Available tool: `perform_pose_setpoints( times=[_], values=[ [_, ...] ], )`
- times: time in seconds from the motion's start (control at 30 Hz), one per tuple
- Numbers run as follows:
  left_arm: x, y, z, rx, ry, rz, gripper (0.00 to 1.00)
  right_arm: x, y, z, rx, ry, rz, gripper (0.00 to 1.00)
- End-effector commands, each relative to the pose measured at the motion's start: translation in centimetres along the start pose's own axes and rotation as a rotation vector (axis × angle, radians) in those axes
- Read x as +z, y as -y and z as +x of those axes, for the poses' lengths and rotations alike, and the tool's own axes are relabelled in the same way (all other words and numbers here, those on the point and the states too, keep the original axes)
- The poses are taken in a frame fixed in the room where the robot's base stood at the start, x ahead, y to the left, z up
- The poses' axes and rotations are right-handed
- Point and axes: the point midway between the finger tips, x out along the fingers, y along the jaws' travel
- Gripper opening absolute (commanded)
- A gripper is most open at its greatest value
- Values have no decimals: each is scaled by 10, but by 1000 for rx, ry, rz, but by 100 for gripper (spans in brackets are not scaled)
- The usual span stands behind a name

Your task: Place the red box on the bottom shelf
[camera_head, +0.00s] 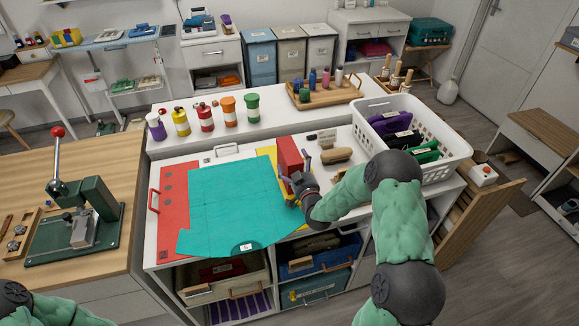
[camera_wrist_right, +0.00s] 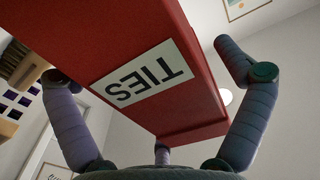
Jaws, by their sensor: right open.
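The red box (camera_head: 289,155) stands on the white worktop at the right edge of the teal cloth. In the right wrist view the red box (camera_wrist_right: 150,60) fills the middle, with an upside-down TIES label. My right gripper (camera_head: 298,180) is at the near side of the box. Its fingers are spread on both sides of the box, with a visible gap at the right finger. The cubby shelving (camera_head: 272,268) is below the worktop, its compartments holding bins. My left arm shows only at the bottom left, and its gripper is out of frame.
A brush (camera_head: 337,155) lies near the box. Several colored bottles (camera_head: 205,118) line the raised back ledge. A green press (camera_head: 85,225) stands on the wooden table at left.

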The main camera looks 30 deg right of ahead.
Motion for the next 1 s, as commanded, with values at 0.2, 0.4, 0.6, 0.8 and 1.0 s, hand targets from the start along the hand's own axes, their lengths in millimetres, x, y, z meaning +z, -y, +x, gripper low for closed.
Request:
perform_pose_setpoints(
  times=[0.2, 0.4, 0.6, 0.8, 1.0],
  values=[
    [0, 0, 0, 0, 0, 0, 51, 0, 0, 0, 0, 0, 0, 83],
    [0, 0, 0, 0, 0, 0, 51, -1, 0, 0, 0, -1, 0, 36],
    [0, 0, 0, 0, 0, 0, 51, -2, 0, 0, 0, -3, -1, 29],
    [0, -1, -3, 0, 0, 0, 51, -8, 0, 0, 0, -5, -1, 29],
    [0, -4, -11, 0, 0, 0, 51, -33, 0, 0, 0, -7, -1, 29]
  ],
)
